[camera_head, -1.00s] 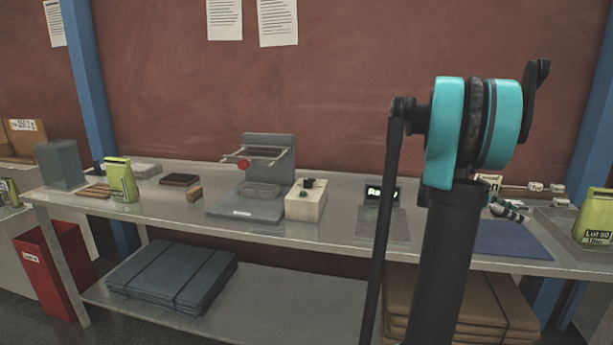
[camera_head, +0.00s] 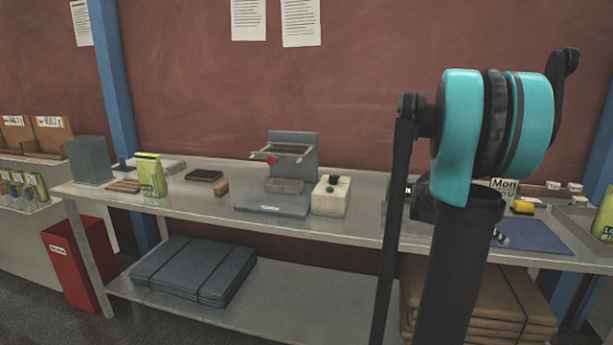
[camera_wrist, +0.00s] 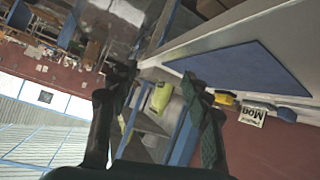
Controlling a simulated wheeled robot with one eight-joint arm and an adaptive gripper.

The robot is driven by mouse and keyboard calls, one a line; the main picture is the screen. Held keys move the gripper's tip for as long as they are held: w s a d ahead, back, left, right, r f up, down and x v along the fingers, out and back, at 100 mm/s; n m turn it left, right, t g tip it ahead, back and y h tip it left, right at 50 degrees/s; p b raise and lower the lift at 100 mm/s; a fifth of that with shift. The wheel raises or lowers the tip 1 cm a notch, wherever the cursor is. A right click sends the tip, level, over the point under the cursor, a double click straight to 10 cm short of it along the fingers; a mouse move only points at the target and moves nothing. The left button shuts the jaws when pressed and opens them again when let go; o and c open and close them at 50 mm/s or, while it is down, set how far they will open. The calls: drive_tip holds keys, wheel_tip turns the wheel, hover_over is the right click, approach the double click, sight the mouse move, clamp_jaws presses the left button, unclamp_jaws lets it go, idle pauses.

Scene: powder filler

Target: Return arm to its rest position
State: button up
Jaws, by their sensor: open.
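My gripper (camera_wrist: 160,82) shows in the wrist view with its two dark fingers spread apart and nothing between them. Beyond the fingers the wrist view shows a tilted scene with a blue mat (camera_wrist: 240,68) and a yellow-green pouch (camera_wrist: 162,96). In the head view my arm, with its teal joint, stands upright at the right in front of the bench. The gripper itself cannot be made out clearly there.
The bench (camera_head: 330,222) holds a filler machine (camera_head: 275,205), a cream button box (camera_head: 331,196), a green pouch (camera_head: 150,175) and a blue mat (camera_head: 535,236). A red bin (camera_head: 72,262) stands at the left. Folded stacks lie on the lower shelf.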

drive_tip(key=s+a+f+n+t+y, duration=0.2)
drive_tip(key=a+f+n, duration=0.3)
drive_tip(key=a, duration=0.7)
drive_tip(key=s+a+f+n+t+y, duration=0.2)
drive_tip(key=s+a+f+n+y, duration=0.3)
drive_tip(key=a, duration=0.8)
drive_tip(key=s+a+f+n+t+y, duration=0.1)
drive_tip(key=s+a+f+n+y, duration=0.3)
drive_tip(key=a+f+n, duration=0.3)
drive_tip(key=a+f, duration=0.1)
drive_tip(key=a, duration=0.4)
drive_tip(key=shift+a+t, duration=0.25)
drive_tip(key=shift+t, duration=0.15)
